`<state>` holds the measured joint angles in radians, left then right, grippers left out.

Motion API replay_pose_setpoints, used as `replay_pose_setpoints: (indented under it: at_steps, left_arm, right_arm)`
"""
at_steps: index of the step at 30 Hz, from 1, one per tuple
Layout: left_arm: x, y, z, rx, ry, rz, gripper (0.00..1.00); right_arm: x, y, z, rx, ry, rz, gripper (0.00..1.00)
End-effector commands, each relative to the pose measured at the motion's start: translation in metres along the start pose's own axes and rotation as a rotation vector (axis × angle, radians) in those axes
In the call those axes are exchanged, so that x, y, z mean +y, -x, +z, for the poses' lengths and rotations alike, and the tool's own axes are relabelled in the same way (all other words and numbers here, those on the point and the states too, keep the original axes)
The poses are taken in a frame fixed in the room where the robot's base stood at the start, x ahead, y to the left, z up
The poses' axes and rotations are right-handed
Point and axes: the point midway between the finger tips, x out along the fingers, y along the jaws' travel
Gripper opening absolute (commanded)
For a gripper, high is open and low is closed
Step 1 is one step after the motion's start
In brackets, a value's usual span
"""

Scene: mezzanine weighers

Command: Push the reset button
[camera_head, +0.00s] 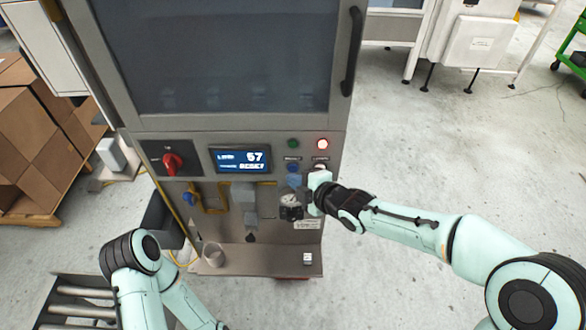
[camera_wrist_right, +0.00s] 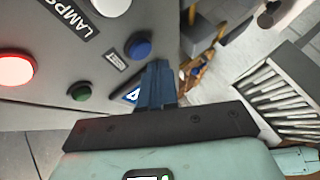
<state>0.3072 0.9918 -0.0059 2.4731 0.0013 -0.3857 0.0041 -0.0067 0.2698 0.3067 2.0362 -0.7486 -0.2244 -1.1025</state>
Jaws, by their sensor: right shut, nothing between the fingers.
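The grey machine's control panel has a blue button (camera_head: 293,167), also seen in the right wrist view (camera_wrist_right: 138,48), with a small label I cannot read. A white button (camera_head: 320,168) sits to its right; it shows in the right wrist view (camera_wrist_right: 111,5) near a LAMPS label. My right gripper (camera_head: 294,181) is shut and empty, its fingertips just below the blue button; in the right wrist view the closed fingers (camera_wrist_right: 158,68) end beside it. I cannot tell whether they touch the panel. My left arm shows at lower left, but its gripper is out of view.
Above the buttons are a green button or lamp (camera_head: 293,143) and a lit red lamp (camera_head: 323,144). A red knob (camera_head: 172,163) is at left. A cup (camera_head: 213,255) stands on the lower shelf.

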Motion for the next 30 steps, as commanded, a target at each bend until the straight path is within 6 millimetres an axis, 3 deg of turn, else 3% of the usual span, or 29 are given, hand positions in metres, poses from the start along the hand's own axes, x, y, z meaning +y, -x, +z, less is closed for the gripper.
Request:
replay_pose_setpoints:
  at_steps: [30]
  left_arm:
    - [0.003, 0.0054, -0.0032, 0.004, -0.002, 0.002, 0.38]
  right_arm:
    - [0.006, -0.008, 0.006, 0.0, 0.0, 0.0, 0.0]
